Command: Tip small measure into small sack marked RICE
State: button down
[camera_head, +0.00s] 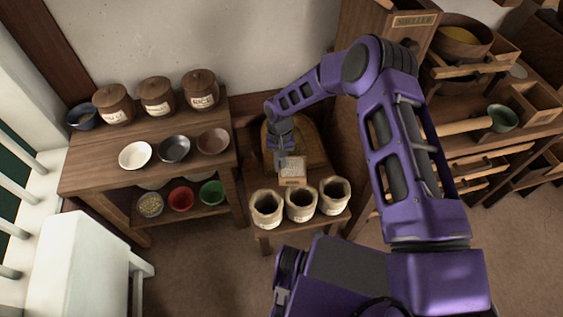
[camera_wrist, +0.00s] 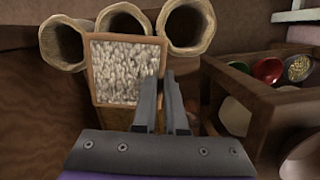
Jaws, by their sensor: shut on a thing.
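The small measure (camera_head: 292,181) is a square wooden box full of pale grains; it also shows in the wrist view (camera_wrist: 97,80). The measure looks upright, just behind the sacks. Three small open sacks stand in a row on a low bench: left (camera_head: 266,208), middle (camera_head: 300,204) and right (camera_head: 335,195). Their mouths look dark inside. Marks on their fronts are too small to read, so I cannot tell which is RICE.
A table (camera_head: 85,178) at left bears three lidded jars (camera_head: 157,97) and several bowls (camera_head: 174,149), with more bowls on its lower shelf. The low bench (camera_head: 263,233) has a narrow front edge. Shelves with drawers and a green cup (camera_head: 503,118) stand at right.

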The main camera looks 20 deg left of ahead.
jog(key=shift+t+y, duration=0.3)
jog(key=shift+y, duration=0.3)
jog(key=f+b, duration=0.2)
jog(key=f, duration=0.3)
jog(key=shift+d+f+b, duration=0.1)
jog(key=shift+d+b, duration=0.1)
jog(key=shift+b, duration=0.1)
jog(key=shift+r+p, duration=0.35)
jog(key=shift+p, duration=0.1)
jog(key=shift+s+d+r+t+y+p, duration=0.15)
jog(key=shift+r+t+y+p, duration=0.35)
jog(key=shift+y+p, duration=0.4)
jog(key=shift+s+d+r+t+y+b, duration=0.15)
jog(key=shift+r+t+y+b, duration=0.2)
jog(key=shift+y, duration=0.3)
jog(key=shift+s+d+r+t+y+b, duration=0.15)
jog(key=shift+r+t+y, duration=0.2)
jog(key=shift+y, duration=0.3)
jog(key=shift+w+r, duration=0.1)
jog(key=shift+d, duration=0.1)
